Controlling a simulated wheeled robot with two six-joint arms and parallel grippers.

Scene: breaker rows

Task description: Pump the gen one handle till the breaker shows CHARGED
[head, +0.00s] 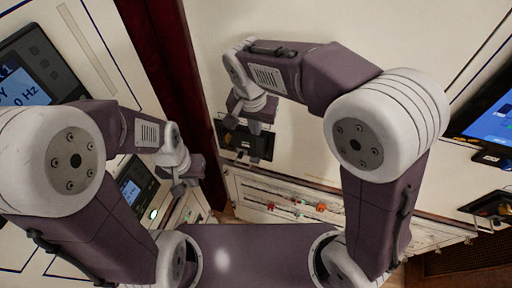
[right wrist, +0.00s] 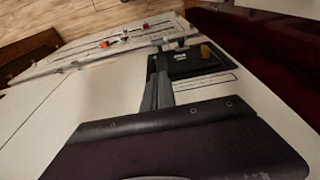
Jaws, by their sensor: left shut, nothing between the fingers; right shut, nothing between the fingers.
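A black breaker unit (head: 262,147) is set in the pale panel in the head view, partly hidden behind my right gripper (head: 243,126). It also shows in the right wrist view (right wrist: 195,66), with a small orange-yellow part (right wrist: 205,51) on it. My right gripper's fingers (right wrist: 157,88) are shut and empty, close in front of the unit's edge; contact cannot be told. I cannot make out the pump handle for sure, and no charge indicator is readable. My left gripper (head: 178,190) is shut and empty, near the left panel.
A lower pale panel (head: 290,200) carries red and green parts. A dark red post (head: 165,60) separates the panels. A blue screen (head: 492,120) is at right.

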